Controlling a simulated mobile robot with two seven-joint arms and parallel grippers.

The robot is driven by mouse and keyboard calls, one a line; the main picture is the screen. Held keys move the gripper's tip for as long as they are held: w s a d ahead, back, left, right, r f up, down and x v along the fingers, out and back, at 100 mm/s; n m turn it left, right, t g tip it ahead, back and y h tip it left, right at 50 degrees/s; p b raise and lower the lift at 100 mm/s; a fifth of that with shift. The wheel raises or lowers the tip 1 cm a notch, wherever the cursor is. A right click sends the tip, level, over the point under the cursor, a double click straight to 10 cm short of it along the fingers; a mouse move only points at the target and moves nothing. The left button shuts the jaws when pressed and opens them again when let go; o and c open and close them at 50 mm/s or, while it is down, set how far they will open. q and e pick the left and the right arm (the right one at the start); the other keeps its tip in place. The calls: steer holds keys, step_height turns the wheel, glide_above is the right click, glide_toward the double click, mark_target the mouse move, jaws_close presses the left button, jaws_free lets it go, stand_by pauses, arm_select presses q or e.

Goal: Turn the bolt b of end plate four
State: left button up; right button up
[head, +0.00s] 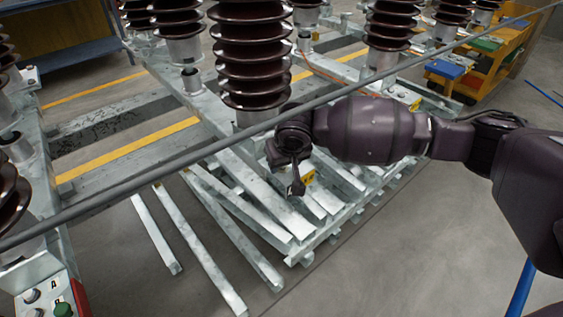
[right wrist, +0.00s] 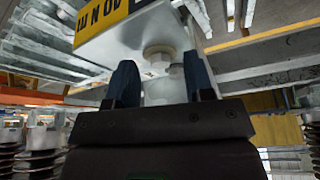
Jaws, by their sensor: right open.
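In the right wrist view a hex bolt (right wrist: 158,53) with a round washer sits on a pale metal end plate (right wrist: 120,48) bearing a yellow label (right wrist: 100,18) with upside-down black lettering. The bolt's letter and plate's number cannot be told. My right gripper (right wrist: 160,72) is open, its two dark fingers on either side just below the bolt, with no visible contact. In the head view the right gripper (head: 297,188) hangs by a yellow label at the insulator's foot; the bolt there is hidden. My left gripper is not in view.
Another plate (head: 45,275) at lower left carries bolts lettered A and B, one green (head: 63,310). Brown ribbed insulators (head: 252,50) stand on the steel frames. A long grey bar (head: 180,160) crosses the view.

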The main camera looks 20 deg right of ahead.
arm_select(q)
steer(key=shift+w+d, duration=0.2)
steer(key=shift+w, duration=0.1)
arm_select(e)
steer(key=shift+w+f, duration=0.1)
